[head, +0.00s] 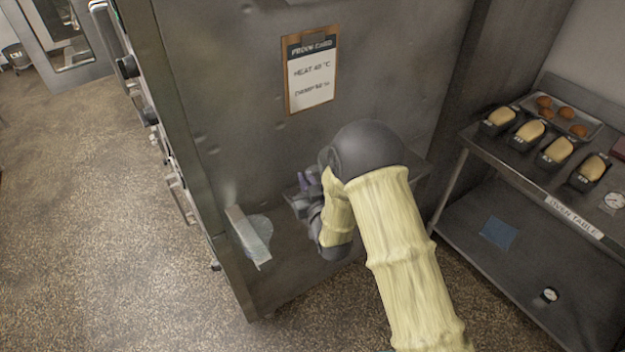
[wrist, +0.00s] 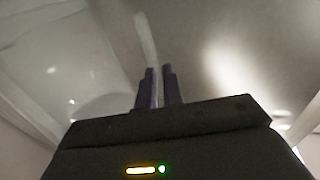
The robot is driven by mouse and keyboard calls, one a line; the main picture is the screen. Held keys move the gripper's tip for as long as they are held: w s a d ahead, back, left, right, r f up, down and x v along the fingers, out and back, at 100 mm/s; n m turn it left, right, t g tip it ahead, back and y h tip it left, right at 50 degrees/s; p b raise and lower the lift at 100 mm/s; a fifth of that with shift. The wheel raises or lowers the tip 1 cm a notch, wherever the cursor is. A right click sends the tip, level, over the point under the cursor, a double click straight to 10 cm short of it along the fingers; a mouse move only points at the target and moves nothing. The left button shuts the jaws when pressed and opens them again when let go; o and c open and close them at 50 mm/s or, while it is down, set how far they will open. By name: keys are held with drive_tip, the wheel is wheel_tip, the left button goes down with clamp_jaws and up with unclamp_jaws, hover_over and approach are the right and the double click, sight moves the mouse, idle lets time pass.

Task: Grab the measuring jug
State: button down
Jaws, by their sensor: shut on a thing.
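In the wrist view a large clear shape, which looks like the measuring jug (wrist: 65,62), fills the upper left. A pale, narrow strip like its handle runs up from between the fingers. My gripper (wrist: 158,88) is shut on this strip, its dark purple fingers close together. In the head view my gripper (head: 304,181) is low in front of the steel cabinet, partly hidden by my arm. The jug is hard to make out there.
A steel cabinet (head: 210,100) with a proof card (head: 312,70) stands close ahead. A metal bracket (head: 247,238) with a clear rounded thing beside it juts out left of my gripper. At right, the oven table (head: 480,150) holds loaf tins and a tray of buns.

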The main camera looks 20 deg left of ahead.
drive_tip(key=shift+r, duration=0.15)
drive_tip(key=shift+w+r, duration=0.1)
drive_tip(key=shift+r, duration=0.65)
drive_tip(key=shift+r+b, duration=1.1)
drive_tip(key=shift+r, duration=2.9)
